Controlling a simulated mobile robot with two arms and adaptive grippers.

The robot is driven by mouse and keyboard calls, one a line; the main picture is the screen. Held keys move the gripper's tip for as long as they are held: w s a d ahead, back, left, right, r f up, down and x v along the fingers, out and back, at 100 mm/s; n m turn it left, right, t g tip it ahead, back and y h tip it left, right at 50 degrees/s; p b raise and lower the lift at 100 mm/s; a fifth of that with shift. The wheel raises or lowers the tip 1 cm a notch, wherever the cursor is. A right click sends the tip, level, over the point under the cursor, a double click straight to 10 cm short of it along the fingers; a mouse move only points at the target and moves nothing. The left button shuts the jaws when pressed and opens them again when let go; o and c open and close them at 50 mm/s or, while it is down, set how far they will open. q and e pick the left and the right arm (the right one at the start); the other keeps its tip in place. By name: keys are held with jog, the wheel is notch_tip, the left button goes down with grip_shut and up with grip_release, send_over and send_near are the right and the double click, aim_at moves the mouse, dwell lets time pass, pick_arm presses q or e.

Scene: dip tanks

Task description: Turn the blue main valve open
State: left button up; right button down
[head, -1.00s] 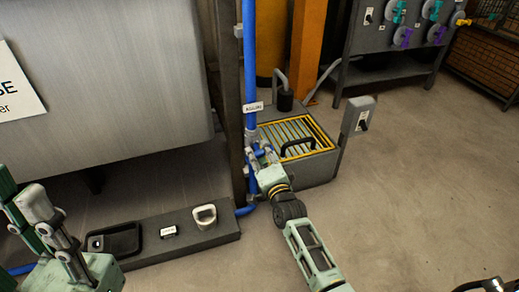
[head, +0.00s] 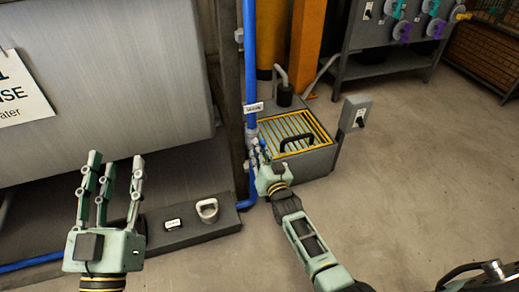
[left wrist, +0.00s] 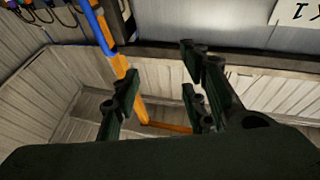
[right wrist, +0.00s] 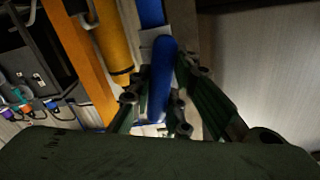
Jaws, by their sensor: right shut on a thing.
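The blue main valve sits low on the upright blue pipe (head: 249,70), by the grated box; in the head view my right gripper mostly hides it. In the right wrist view the blue valve handle (right wrist: 162,75) stands lengthwise between the fingers, roughly in line with the pipe behind it. My right gripper (head: 259,152) is shut on this handle; its fingers also show in the right wrist view (right wrist: 160,100). My left gripper (head: 112,165) is open and empty, fingers up, in front of the large grey tank. The left wrist view shows its spread fingers with nothing between them.
A grey box with a yellow-edged grating (head: 318,128) and black handle stands right of the pipe. A low dark plinth (head: 190,236) with a grey ring-shaped item (head: 207,209) lies left of it. A switch box (head: 355,114) stands further right.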

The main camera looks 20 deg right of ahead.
pick_arm(q)
jog(key=shift+w+a+f+g+y+p, duration=0.2)
jog(key=shift+f+g, duration=0.4)
jog(key=shift+f, duration=0.4)
jog(key=shift+w+d+f+g+y+p, duration=0.2)
jog(key=shift+f+g, duration=0.4)
jog(key=shift+f, duration=0.4)
pick_arm(e)
jog(key=shift+f+n, duration=0.1)
jog(key=shift+n, duration=1.7)
pick_arm(q)
jog(key=shift+a, duration=0.15)
pick_arm(e)
jog(key=c, duration=1.6)
grip_release()
jog(key=shift+c, duration=0.2)
jog(key=s, duration=1.2)
jog(key=shift+d, duration=0.2)
